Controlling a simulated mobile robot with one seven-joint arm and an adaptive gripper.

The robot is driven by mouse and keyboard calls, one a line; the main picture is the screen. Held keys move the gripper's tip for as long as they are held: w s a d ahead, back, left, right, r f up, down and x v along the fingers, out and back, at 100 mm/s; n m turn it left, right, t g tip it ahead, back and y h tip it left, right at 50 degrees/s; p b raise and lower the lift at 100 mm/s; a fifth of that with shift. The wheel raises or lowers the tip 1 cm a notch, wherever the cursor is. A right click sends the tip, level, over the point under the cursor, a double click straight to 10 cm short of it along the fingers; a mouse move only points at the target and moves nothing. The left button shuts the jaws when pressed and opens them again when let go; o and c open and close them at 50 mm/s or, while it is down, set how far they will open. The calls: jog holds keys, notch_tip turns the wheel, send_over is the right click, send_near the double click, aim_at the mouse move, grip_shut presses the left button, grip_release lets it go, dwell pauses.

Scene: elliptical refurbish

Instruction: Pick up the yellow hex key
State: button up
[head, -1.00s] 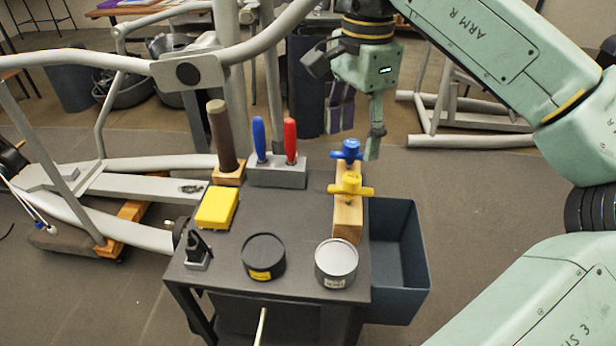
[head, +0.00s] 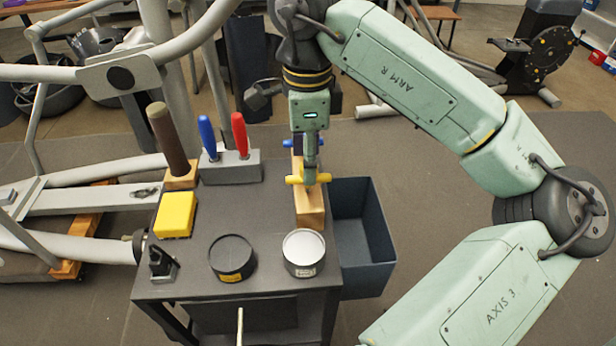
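The yellow hex key (head: 294,180) has a T-shaped handle and stands upright at the wooden block (head: 309,209) on the right side of the cart top. My gripper (head: 310,175) points down over the yellow handle, and a finger covers its middle. The handle's two ends show on either side of the finger. I cannot tell whether the fingers are closed on it. A blue T-handle (head: 289,143) is just behind, mostly hidden by my gripper.
The dark cart top (head: 215,205) also holds a yellow block (head: 175,214), two round tins, a rack with red and blue handles, and a brown-handled tool (head: 168,139). A dark bin (head: 362,245) hangs at the right. Exercise-machine frames stand behind.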

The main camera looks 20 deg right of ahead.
aim_at(308, 189)
jog(key=shift+w+d+f, duration=0.1)
jog(key=shift+f, duration=1.45)
jog(key=shift+c, duration=0.3)
grip_shut()
